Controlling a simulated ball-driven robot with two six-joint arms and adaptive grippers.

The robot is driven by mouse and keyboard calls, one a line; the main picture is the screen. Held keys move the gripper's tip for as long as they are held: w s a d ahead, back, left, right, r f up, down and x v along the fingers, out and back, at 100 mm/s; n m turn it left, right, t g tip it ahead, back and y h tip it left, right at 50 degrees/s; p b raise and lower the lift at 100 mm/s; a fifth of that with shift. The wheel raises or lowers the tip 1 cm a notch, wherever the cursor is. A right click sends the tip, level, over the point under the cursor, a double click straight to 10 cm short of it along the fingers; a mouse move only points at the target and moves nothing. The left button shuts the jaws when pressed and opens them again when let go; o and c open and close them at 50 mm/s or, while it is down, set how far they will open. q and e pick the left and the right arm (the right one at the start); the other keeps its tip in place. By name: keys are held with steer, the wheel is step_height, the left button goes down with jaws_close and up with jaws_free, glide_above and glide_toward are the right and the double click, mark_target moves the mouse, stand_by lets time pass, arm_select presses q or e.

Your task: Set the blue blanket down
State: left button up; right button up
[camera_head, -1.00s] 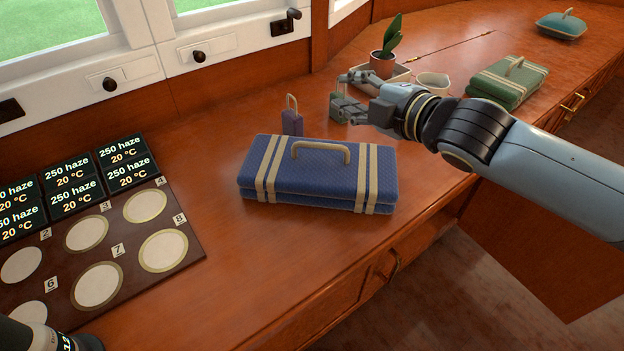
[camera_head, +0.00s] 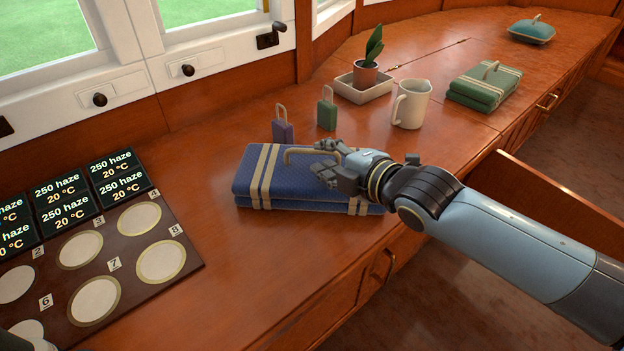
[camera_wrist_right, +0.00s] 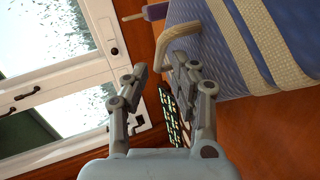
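The blue blanket (camera_head: 330,195), folded with tan straps and a tan handle (camera_head: 300,152) on top, lies flat on the wooden counter. My right gripper (camera_head: 326,160) is over its right half, beside the handle, and hides part of the top and right strap. In the right wrist view the gripper (camera_wrist_right: 160,70) has its fingers apart with nothing held. The blanket (camera_wrist_right: 290,30) fills the upper right there.
A purple tag (camera_head: 283,131) and a green tag (camera_head: 327,114) stand behind the blanket. Further back are a white pitcher (camera_head: 410,104), a potted plant (camera_head: 365,76) and a green blanket (camera_head: 484,88). A board of discs (camera_head: 125,290) lies left. The counter in front is clear.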

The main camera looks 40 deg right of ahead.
steer(key=x, duration=0.2)
steer(key=shift+w+f+b, duration=0.25)
steer(key=shift+b, duration=0.15)
steer(key=shift+w, duration=0.15)
arm_select(q)
steer(key=shift+w+a+f, duration=0.1)
steer(key=shift+w+a, duration=0.1)
steer(key=shift+w, duration=0.25)
steer(key=shift+w+a+f, duration=0.1)
steer(key=shift+w+a, duration=0.1)
steer(key=shift+w, duration=0.2)
arm_select(e)
steer(key=shift+r, duration=0.1)
jaws_close()
